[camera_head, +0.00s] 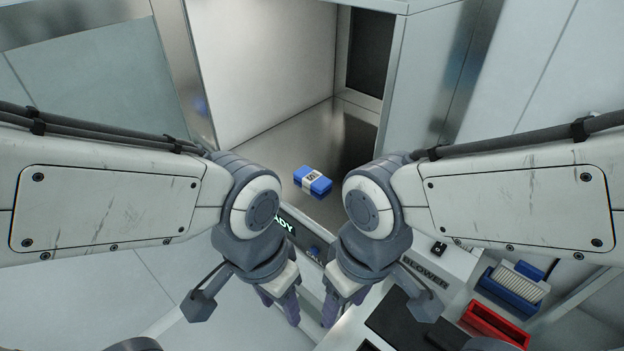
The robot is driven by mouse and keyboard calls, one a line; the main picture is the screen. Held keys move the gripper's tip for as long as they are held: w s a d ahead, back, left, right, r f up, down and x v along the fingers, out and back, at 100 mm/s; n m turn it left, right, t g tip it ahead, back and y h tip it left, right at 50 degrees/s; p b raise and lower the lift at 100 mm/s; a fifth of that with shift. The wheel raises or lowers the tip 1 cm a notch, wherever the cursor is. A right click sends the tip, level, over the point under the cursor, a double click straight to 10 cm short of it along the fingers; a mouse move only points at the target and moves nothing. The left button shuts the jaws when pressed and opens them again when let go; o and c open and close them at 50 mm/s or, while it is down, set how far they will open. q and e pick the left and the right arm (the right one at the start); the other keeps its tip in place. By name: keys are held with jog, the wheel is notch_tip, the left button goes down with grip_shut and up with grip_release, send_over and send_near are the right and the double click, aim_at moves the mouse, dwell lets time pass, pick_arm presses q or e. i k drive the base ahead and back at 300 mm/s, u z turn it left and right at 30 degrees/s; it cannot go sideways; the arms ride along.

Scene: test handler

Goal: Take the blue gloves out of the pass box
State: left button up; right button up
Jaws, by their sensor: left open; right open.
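The blue gloves (320,187) appear as a small blue bundle with a white printed band. They lie on the steel floor of the open pass box (262,160), near its front. My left gripper (281,302) is open and empty, below and left of the gloves in the picture. My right gripper (342,303) is open and empty, below and slightly right of them. Both grippers point down outside the box front, apart from the gloves. My forearms frame the opening on both sides.
A door with a window (90,75) stands open at the left of the pass box. A panel with a green display (284,222) runs below the opening. At the lower right are a red tray (492,322), a blue rack (512,290) and a dark mat (400,325).

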aim_at(312, 179)
jog(key=k, duration=0.5)
jog(key=u, duration=2.2)
jog(key=i, duration=2.2)
jog(key=z, duration=3.25)
jog(key=i, duration=1)
